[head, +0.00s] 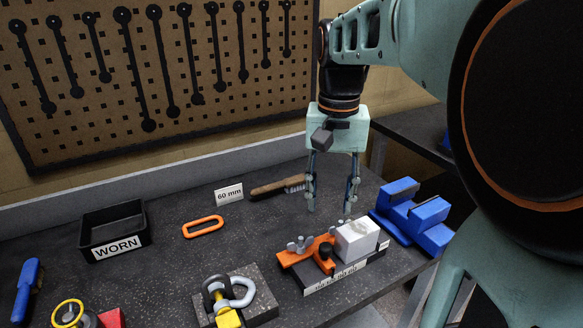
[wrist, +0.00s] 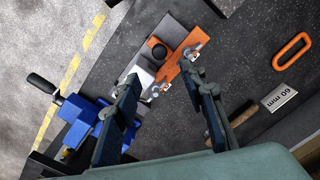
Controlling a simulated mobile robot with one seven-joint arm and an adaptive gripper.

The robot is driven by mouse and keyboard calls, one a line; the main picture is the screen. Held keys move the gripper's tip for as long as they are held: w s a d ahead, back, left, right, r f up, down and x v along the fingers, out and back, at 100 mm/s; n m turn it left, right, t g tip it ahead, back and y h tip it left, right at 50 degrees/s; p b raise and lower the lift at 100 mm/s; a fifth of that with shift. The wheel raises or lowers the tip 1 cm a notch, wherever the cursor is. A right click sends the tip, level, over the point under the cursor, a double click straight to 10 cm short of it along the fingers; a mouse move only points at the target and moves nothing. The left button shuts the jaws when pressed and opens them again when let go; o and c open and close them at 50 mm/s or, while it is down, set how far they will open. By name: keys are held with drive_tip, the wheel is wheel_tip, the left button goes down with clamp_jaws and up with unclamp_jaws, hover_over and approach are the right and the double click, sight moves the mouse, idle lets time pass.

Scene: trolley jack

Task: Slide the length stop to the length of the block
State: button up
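The orange length stop (head: 296,257) sits on a dark rail with a printed scale (head: 345,275); it has grey wing nuts and a black knob (head: 326,250). The pale grey block (head: 356,239) is on the right part of the rail, close to the stop; I cannot tell whether they touch. My gripper (head: 330,209) is open and empty, pointing down above and behind the stop and block. In the wrist view, the stop (wrist: 175,66) shows between and beyond my spread fingers (wrist: 162,80), and the block (wrist: 137,70) is partly hidden by the left finger.
A blue vise (head: 425,220) stands right of the rail near the bench edge. A "60 mm" card (head: 228,194), a brush (head: 275,188) and an orange link (head: 203,227) lie behind. A "WORN" bin (head: 112,225) is left, a shackle (head: 240,290) on a dark block front left.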

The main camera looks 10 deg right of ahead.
drive_tip(key=shift+a+n+p, duration=0.25)
drive_tip(key=shift+n+p, duration=0.05)
drive_tip(key=c, duration=0.4)
drive_tip(key=shift+s+a+n+p, duration=0.15)
drive_tip(key=shift+a+n+p, duration=0.25)
drive_tip(key=shift+n, duration=0.4)
drive_tip(key=shift+c, duration=1.4)
drive_tip(key=a+n+p, duration=0.1)
drive_tip(key=n, duration=0.2)
drive_tip(key=a+n+h+p, duration=0.1)
drive_tip(key=n+p, duration=0.1)
drive_tip(key=n, duration=0.1)
drive_tip(key=s+a+f+n+h+p, duration=0.1)
drive_tip(key=a+n, duration=0.1)
drive_tip(key=shift+n, duration=0.4)
clamp_jaws()
drive_tip(key=s+a+f+n+t+h+p, duration=0.15)
drive_tip(key=a+n+p, duration=0.35)
drive_tip(key=n, duration=0.9)
drive_tip(key=shift+h, duration=0.35)
drive_tip(key=shift+w+d+f+b, duration=0.25)
drive_tip(key=shift+d+f+b, duration=0.85)
drive_tip(key=shift+f+b, duration=0.5)
drive_tip(key=shift+w+d+f+b, duration=0.3)
drive_tip(key=shift+d+f+b, duration=0.8)
drive_tip(key=shift+f+b, duration=0.45)
drive_tip(key=shift+w+d+f+b, duration=0.25)
drive_tip(key=shift+d+f+b, duration=0.85)
drive_tip(key=shift+f+b, duration=0.5)
